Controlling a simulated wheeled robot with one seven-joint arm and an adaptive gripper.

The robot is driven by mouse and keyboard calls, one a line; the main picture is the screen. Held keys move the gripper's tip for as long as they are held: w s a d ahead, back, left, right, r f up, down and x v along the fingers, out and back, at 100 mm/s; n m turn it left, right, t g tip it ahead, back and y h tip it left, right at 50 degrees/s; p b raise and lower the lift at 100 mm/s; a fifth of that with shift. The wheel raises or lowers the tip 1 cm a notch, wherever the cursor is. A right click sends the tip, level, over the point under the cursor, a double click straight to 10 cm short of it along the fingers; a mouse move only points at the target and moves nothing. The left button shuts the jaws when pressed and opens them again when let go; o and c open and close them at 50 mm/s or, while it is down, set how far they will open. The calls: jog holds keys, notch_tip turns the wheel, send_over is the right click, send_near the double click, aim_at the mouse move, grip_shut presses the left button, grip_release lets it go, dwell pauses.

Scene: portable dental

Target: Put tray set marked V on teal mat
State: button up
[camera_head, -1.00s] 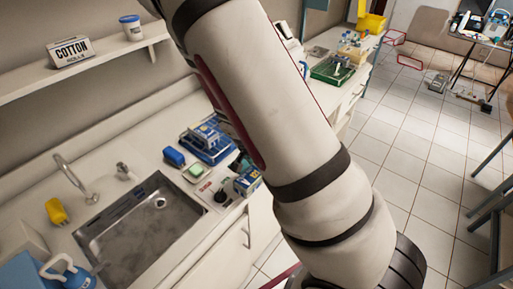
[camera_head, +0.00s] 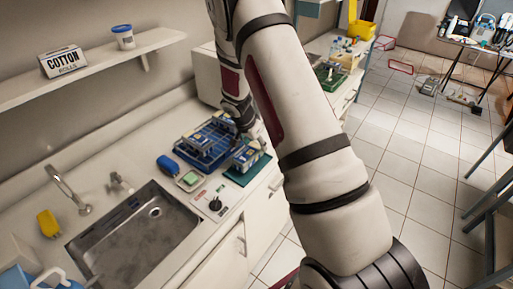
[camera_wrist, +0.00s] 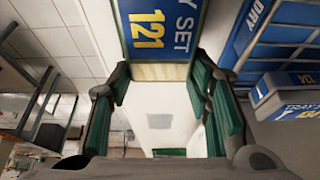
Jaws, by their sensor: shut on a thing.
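A tray set (camera_head: 246,159) with a blue-and-yellow label is at my gripper (camera_head: 254,138), over the teal mat (camera_head: 262,171) on the counter by its front edge. I cannot tell whether it touches the mat. In the wrist view, my gripper (camera_wrist: 160,110) is shut on this tray set (camera_wrist: 158,28); its label seems to read 121, and I see no clear V. The blue rack (camera_head: 183,151) beside the mat holds other tray sets. One more blue-labelled tray set (camera_wrist: 292,103) shows at the right of the wrist view.
A blue item (camera_head: 168,165), a green-topped item (camera_head: 188,181) and a panel with a black knob (camera_head: 214,204) lie between the rack and the sink (camera_head: 130,240). A shelf (camera_head: 90,70) runs above the counter.

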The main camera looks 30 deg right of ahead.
jog(key=shift+f, duration=1.05)
jog(key=shift+f, duration=0.15)
jog(key=o, duration=1.4)
jog(key=shift+c, duration=0.2)
